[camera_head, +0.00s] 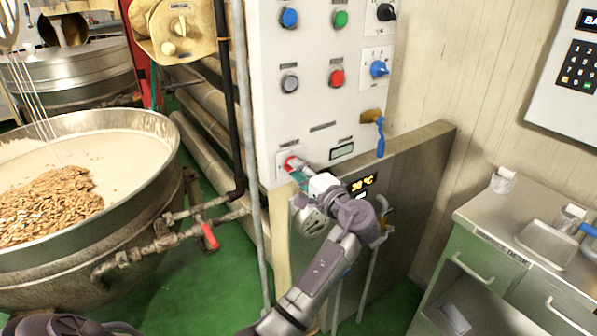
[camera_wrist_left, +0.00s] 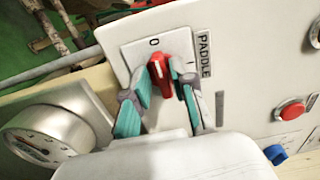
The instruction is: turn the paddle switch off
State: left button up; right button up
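The paddle switch is a red knob with a white mark (camera_wrist_left: 159,68) on a square white plate. The plate carries a 0 above the knob, and a PADDLE label (camera_wrist_left: 204,54) stands beside it. The knob's marked end points toward the 0 side in the left wrist view. In the head view the switch (camera_head: 291,163) is low on the white control panel, partly covered by my gripper. My left gripper (camera_wrist_left: 160,78) has its teal-padded fingers on both sides of the knob, seemingly with narrow gaps; it also shows in the head view (camera_head: 298,172). My right gripper is not in view.
The control panel (camera_head: 322,105) has other buttons and knobs above. A round gauge (camera_wrist_left: 47,138) is close to the gripper. A large kettle (camera_head: 150,160) is left, a steel-topped desk (camera_head: 490,215) right.

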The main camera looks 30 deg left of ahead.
pick_arm(q)
jog(key=shift+o, duration=0.5)
jog(key=v, duration=0.7)
jog(key=shift+d, duration=0.25)
